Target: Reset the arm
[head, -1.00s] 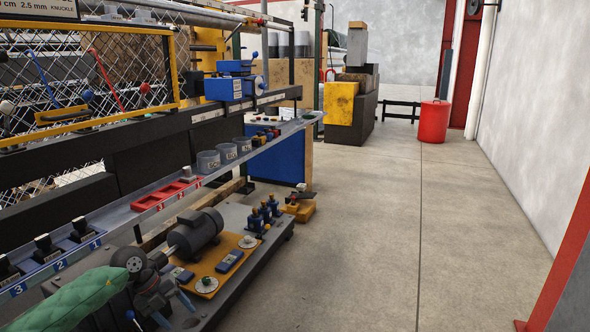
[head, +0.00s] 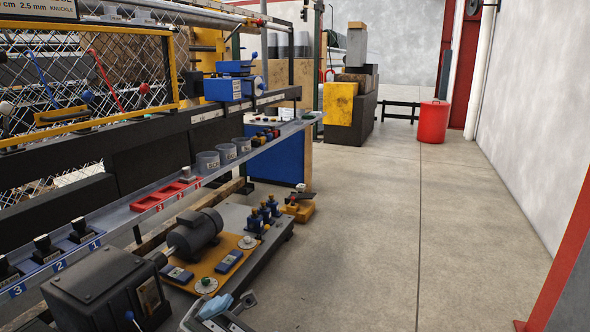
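A grey gripper (head: 228,304), which I take to be my left one, shows at the bottom edge, low and left of centre. It is in front of the motor bench and only partly in frame. A light blue piece lies across it; I cannot tell whether this is part of it or something held. Its fingers are not clear enough to tell open from shut. My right gripper is not in view.
A dark gearbox (head: 105,290) and grey motor (head: 196,236) stand on a low bench beside the gripper. A sloping rail (head: 130,206) above carries red trays (head: 165,194) and grey cups (head: 208,161). The concrete floor at right is clear up to the red bin (head: 433,121).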

